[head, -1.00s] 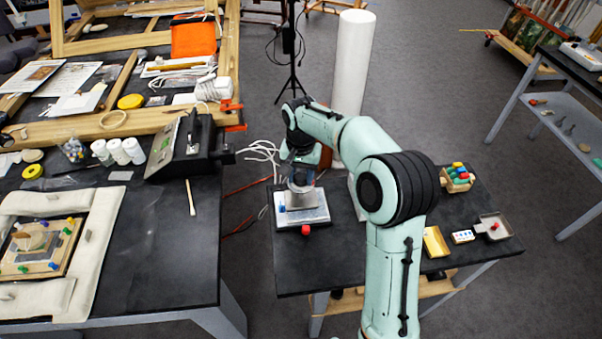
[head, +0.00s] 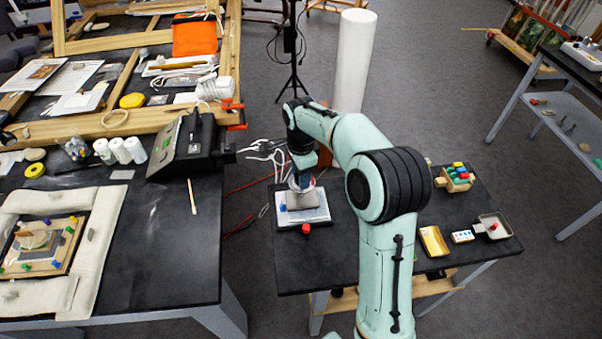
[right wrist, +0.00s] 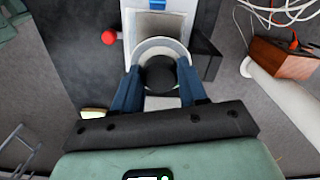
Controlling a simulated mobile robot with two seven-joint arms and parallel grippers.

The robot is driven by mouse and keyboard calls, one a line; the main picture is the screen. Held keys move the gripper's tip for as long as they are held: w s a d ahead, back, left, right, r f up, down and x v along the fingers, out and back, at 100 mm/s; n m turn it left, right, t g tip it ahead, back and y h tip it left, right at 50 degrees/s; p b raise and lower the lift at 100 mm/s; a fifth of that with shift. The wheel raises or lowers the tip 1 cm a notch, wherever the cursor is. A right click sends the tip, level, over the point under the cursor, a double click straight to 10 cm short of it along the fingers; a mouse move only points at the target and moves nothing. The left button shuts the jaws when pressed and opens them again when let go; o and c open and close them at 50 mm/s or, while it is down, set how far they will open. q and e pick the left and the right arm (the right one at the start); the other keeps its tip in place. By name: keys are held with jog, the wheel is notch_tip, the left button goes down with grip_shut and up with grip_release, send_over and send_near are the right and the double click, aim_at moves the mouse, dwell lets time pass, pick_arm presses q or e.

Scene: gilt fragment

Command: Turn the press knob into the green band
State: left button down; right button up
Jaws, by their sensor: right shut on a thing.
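The press (head: 318,216) is a small white-based device with a grey block, standing on the dark table at the centre. A red ball (head: 306,229) is at its front edge, and it also shows in the right wrist view (right wrist: 109,37). The press knob (right wrist: 160,73) is round and black, inside a pale ring (right wrist: 145,48). My right gripper (right wrist: 158,78) comes down from above, its two blue fingers shut on the knob from both sides. In the head view the right gripper (head: 301,182) is small and partly hidden by my wrist. I cannot make out the green band. My left gripper is out of view.
On the same table, to the right, are a yellow tray (head: 432,241), a white box (head: 462,237), a grey tray (head: 503,226) and a rack of coloured pieces (head: 458,178). A white column (head: 354,60) stands behind. A cluttered dark workbench (head: 160,250) is at the left.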

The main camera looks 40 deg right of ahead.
jog(key=m, duration=0.7)
dwell(0.5)
jog(key=o, duration=1.1)
jog(key=shift+c, duration=0.2)
notch_tip(320, 180, up, 13)
jog(key=shift+r+p, duration=0.15)
jog(key=shift+p, duration=0.15)
